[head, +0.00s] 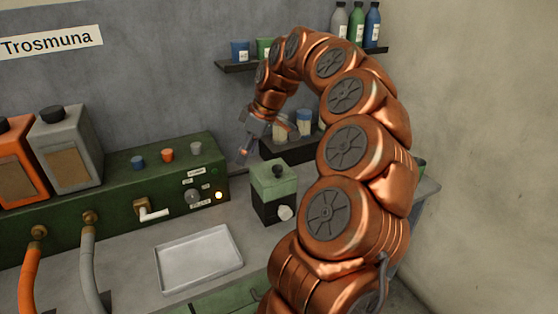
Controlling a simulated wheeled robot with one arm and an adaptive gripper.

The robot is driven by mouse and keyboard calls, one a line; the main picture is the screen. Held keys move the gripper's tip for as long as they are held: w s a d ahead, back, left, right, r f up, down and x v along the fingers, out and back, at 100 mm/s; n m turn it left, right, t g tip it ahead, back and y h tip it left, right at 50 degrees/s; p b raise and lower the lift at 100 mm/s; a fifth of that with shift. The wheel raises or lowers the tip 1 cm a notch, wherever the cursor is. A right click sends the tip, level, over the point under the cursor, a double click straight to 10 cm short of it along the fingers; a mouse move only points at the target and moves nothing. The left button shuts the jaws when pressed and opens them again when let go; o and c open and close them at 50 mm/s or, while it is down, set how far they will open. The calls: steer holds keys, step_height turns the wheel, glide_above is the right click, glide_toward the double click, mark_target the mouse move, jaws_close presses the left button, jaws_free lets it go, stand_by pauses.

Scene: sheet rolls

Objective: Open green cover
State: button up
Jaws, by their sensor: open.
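A small box stands on the bench right of the long green machine. Its green upper part (275,180) looks like a cover with a black knob on top. The cover sits level on the dark lower body (268,211), which has a pale round knob in front. My gripper (244,157) is open and empty. It points down, up and to the left of the green cover in the picture, apart from it. A flat green panel (222,302) also shows at the bottom edge, partly cut off and partly behind my arm.
A metal tray (198,261) lies on the bench in front. The green machine (110,205) with hoses, a tap and knobs runs along the left. Grey (68,150) and orange (18,165) canisters stand on it. A dark rack (288,149) of jars is behind the box; my arm fills the right.

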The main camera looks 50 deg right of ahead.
glide_toward(278, 167)
steer(key=f, duration=0.1)
steer(key=shift+m+h, duration=0.4)
steer(key=shift+a+p+x, duration=0.2)
steer(key=shift+p+x, duration=0.75)
steer(key=shift+x, duration=1.1)
steer(key=shift+a+p+x, duration=0.25)
steer(key=shift+p+x, duration=0.7)
steer(key=shift+x, duration=1.05)
steer(key=shift+w+r, duration=0.15)
steer(key=shift+w, duration=0.05)
jaws_close()
